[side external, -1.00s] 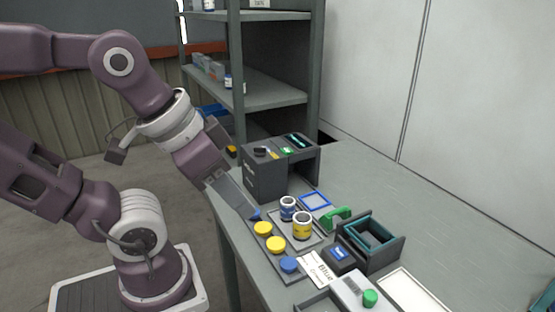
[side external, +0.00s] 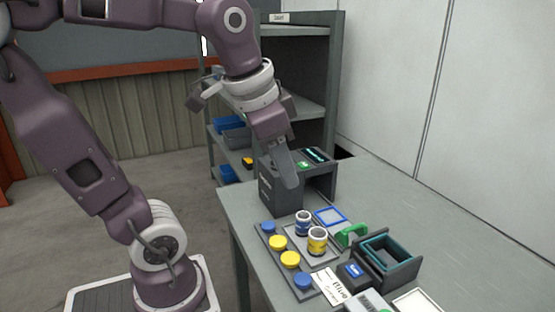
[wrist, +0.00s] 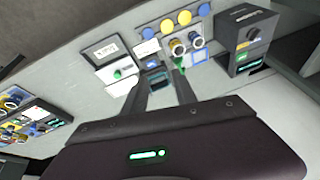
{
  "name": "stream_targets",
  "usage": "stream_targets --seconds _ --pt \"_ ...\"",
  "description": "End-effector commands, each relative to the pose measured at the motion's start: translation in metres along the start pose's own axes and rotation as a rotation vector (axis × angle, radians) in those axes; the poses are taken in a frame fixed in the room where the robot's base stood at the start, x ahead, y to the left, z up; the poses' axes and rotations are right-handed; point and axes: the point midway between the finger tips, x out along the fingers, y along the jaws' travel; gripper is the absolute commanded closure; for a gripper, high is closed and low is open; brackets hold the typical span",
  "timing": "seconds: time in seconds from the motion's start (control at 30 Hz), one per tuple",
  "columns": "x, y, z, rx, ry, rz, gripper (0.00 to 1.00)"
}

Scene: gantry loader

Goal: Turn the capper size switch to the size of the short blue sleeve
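The capper (side external: 270,195) is a dark grey box at the table's back left, with a lit green display (side external: 315,155) and a small green light. Its dark round knob (wrist: 253,33), likely the size switch, shows in the wrist view; my gripper hides it in the side view. Its setting is too small to read. A white sleeve with blue bands (side external: 303,222) stands upright on a grey tray beside a yellow-banded one (side external: 317,240). My gripper (side external: 290,182) points down in front of the capper; in the wrist view its fingers (wrist: 158,78) are apart and empty.
Blue and yellow caps (side external: 278,242) lie on a strip left of the sleeves. A blue square frame (side external: 331,216), a green handle (side external: 352,234), a teal-lined box (side external: 388,252) and a lettered card (side external: 331,287) stand nearby.

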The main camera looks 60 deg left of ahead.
Motion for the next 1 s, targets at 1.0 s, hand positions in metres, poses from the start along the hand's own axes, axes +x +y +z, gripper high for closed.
stream_targets --seconds 1.0 --pt "0.203 -0.294 -0.019 0.461 -0.316 0.213 0.66"
